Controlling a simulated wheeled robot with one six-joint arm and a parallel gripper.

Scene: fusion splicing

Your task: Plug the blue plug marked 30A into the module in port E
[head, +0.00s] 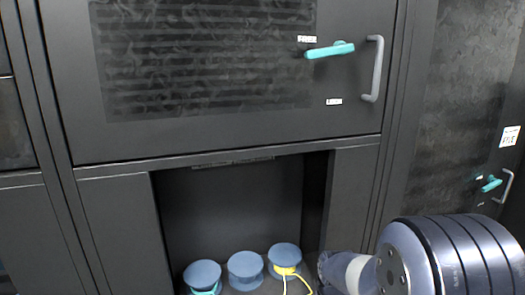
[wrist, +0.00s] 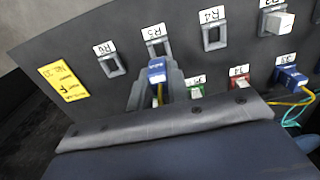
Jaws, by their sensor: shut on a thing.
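In the wrist view my gripper (wrist: 158,85) is shut on a blue plug (wrist: 157,71) with a pale marking too small to read. A yellow cable runs down from the plug. The plug is right at the lower part of the socket labelled R5 (wrist: 154,46); I cannot tell whether it enters it. The dark module panel (wrist: 120,89) has further sockets, R6 (wrist: 112,65) and R4 (wrist: 214,37). A yellow label (wrist: 63,81) at its left seems to read port F, but is hard to read. My gripper is not visible in the head view.
In the head view, blue spools (head: 203,273) stand in the cabinet recess (head: 235,215).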

